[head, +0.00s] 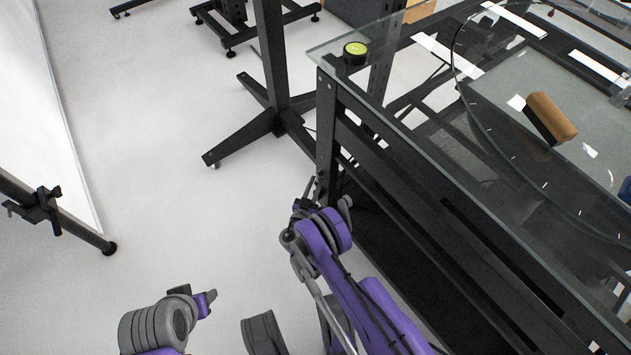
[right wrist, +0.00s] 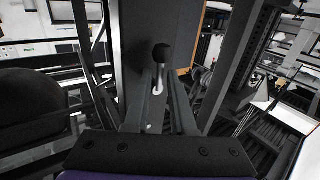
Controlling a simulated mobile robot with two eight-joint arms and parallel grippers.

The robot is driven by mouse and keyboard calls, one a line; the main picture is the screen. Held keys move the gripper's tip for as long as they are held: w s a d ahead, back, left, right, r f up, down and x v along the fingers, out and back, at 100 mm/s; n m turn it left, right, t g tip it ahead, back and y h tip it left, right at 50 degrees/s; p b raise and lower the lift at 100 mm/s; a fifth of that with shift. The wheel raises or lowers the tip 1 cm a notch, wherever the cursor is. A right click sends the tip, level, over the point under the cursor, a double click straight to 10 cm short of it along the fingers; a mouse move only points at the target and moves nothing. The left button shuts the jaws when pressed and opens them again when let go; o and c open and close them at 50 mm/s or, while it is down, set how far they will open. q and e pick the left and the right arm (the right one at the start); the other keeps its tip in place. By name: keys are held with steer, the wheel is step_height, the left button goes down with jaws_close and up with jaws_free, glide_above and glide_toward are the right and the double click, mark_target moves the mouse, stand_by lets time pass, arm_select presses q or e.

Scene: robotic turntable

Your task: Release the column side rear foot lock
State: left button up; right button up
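The lock handle shows in the right wrist view as a black round knob (right wrist: 161,52) on a short silver lever (right wrist: 158,86), in front of a dark upright leg (right wrist: 152,22). My right gripper (right wrist: 162,72) points at it, with one finger on each side of the lever and a gap between them. I cannot tell whether the fingers touch it. In the head view my right gripper (head: 310,192) is beside the black frame post (head: 327,135), and the lock is too small to make out. A part of my left arm (head: 205,300) shows low at the left; its fingers are unclear.
A glass-topped black table frame (head: 440,215) fills the right. A lime-topped round black device (head: 355,52) and a wooden-backed block (head: 550,118) are on the glass. A black column stand (head: 275,60) with spread feet is behind. Open pale floor (head: 150,150) lies left.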

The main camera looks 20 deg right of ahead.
steer(key=shift+c, duration=0.2)
jaws_close()
steer(key=shift+s, duration=0.1)
steer(key=shift+s+r+n+g+y+p, duration=0.1)
steer(key=shift+r+n+g+y+p, duration=0.1)
steer(key=shift+n+g+p, duration=0.3)
steer(key=shift+s+r+n+g+y+p, duration=0.1)
steer(key=shift+r+n+g+y+p, duration=0.15)
steer(key=shift+n, duration=0.35)
steer(key=shift+s+d+r+n+g, duration=0.1)
steer(key=shift+r+n+g, duration=0.2)
steer(key=shift+n+g, duration=0.85)
steer(key=shift+s+d+r+n+g, duration=0.1)
steer(key=shift+r+n+g, duration=0.15)
steer(key=shift+n+g, duration=0.85)
steer(key=shift+s+r+n+g, duration=0.1)
steer(key=shift+r+n+g, duration=0.2)
steer(key=shift+n+g, duration=0.85)
